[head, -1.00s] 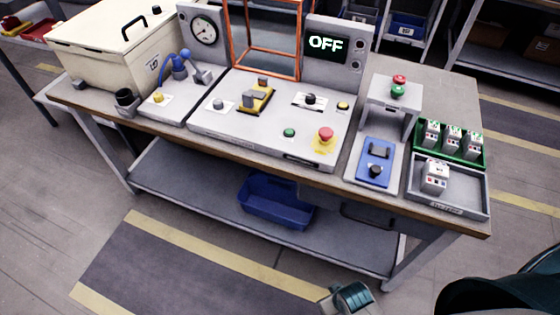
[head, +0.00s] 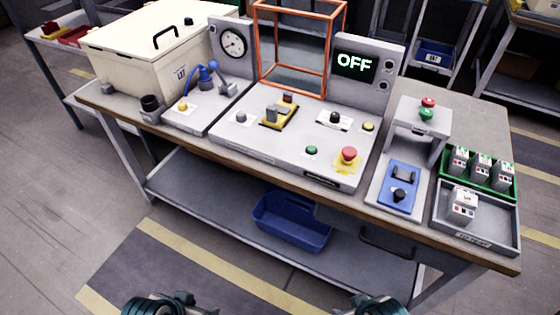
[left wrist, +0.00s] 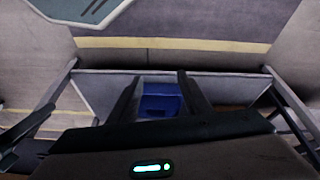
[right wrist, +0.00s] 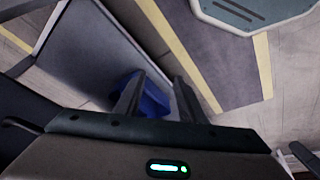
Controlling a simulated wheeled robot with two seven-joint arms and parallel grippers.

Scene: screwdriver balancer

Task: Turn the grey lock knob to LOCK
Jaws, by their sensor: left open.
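A small grey knob (head: 241,118) sits on the sloped grey console (head: 225,138), left of a yellow fixture. A darker knob on a white plate (head: 334,119) sits further right on the console. Any LOCK lettering is too small to read. My left gripper (left wrist: 160,80) is open and empty in the left wrist view. My right gripper (right wrist: 156,82) is open and empty in the right wrist view. In the head view only parts of my arms show at the bottom edge, well in front of the bench and away from the knobs.
A red emergency button (head: 348,155), a green button (head: 311,150) and an OFF display (head: 354,64) are on the console. An orange frame (head: 326,55) stands behind. A blue fixture (head: 397,182) and trays (head: 480,232) lie right. A blue bin (head: 292,222) is on the lower shelf.

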